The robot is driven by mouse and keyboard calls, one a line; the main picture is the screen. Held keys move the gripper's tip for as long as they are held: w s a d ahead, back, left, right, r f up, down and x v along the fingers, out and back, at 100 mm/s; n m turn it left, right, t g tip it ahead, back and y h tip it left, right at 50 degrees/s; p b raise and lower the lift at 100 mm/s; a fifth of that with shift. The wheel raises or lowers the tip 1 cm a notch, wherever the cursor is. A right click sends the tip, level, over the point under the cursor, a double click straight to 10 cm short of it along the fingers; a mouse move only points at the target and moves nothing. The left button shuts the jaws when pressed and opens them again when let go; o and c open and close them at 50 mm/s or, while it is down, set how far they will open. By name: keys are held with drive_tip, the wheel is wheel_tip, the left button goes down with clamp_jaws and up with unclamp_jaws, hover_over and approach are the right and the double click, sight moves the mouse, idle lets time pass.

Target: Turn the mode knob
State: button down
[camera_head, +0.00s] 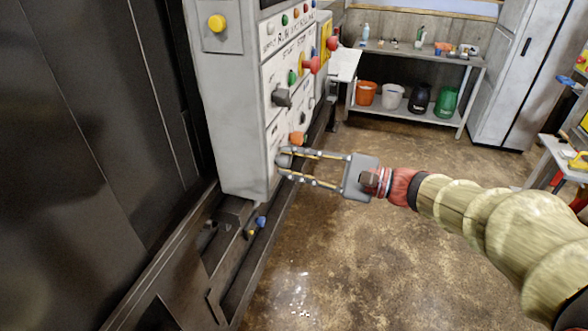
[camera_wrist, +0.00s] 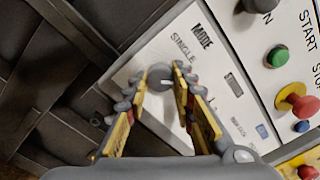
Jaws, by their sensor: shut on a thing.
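The mode knob (camera_wrist: 159,74) is a small grey round knob on the white panel (camera_wrist: 205,75), beside the printed words MODE and SINGLE in the wrist view. My gripper (camera_wrist: 160,82) has its two fingertips on either side of the knob and is shut on it. In the head view my gripper (camera_head: 286,162) reaches in from the right to the low front part of the control box (camera_head: 228,120). The fingers there largely hide the knob. The fingers also cover part of the panel's lower print.
An orange knob (camera_head: 297,138) sits just above my gripper. A grey knob (camera_head: 281,97), red buttons (camera_head: 311,65) and a green button (camera_wrist: 277,57) stand out nearby. A dark metal ledge (camera_head: 235,255) runs below the box. The floor (camera_head: 370,260) to the right is clear.

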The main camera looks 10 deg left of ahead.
idle(0.4)
drive_tip(key=c, duration=1.5)
unclamp_jaws()
drive_tip(key=d, duration=0.8)
drive_tip(key=s+d, duration=0.1)
drive_tip(key=d, duration=0.3)
drive_tip(key=shift+s+f, duration=0.1)
drive_tip(key=shift+f, duration=0.05)
